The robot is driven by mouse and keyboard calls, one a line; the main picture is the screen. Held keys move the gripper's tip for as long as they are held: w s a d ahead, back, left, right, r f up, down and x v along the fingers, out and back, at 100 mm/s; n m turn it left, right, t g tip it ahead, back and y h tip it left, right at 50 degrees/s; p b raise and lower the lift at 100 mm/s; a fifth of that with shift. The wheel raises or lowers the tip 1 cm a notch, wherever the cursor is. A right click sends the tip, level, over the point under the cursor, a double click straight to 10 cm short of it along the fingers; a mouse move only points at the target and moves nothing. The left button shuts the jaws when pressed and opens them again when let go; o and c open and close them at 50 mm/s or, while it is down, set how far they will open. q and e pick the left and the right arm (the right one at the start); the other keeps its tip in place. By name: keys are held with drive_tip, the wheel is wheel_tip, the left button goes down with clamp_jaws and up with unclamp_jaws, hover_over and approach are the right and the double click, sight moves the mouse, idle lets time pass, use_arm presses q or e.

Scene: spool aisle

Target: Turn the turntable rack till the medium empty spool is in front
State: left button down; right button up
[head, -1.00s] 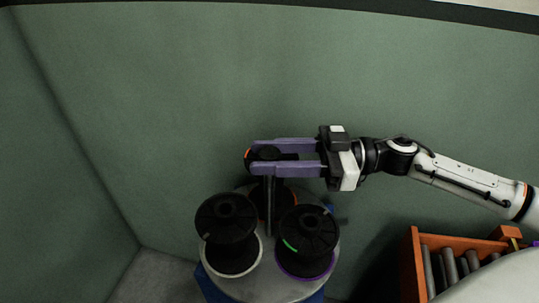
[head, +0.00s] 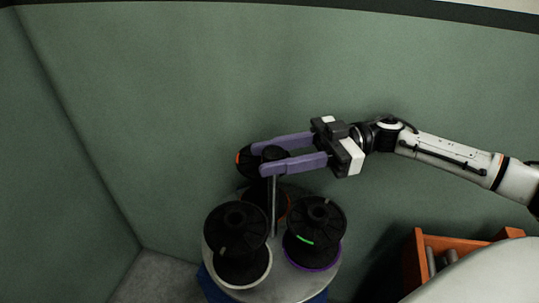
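I cannot tell which is the medium empty one. My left gripper is out of view.
A green wall stands close behind the rack, and another is at the left. An orange crate (head: 418,258) with grey rods stands at the lower right. Floor (head: 150,278) shows at the lower left.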

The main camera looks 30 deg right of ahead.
drive_tip(key=o, duration=0.4)
drive_tip(key=shift+o, duration=0.2)
wheel_tip(320, 180, up, 10)
drive_tip(key=shift+r, duration=0.1)
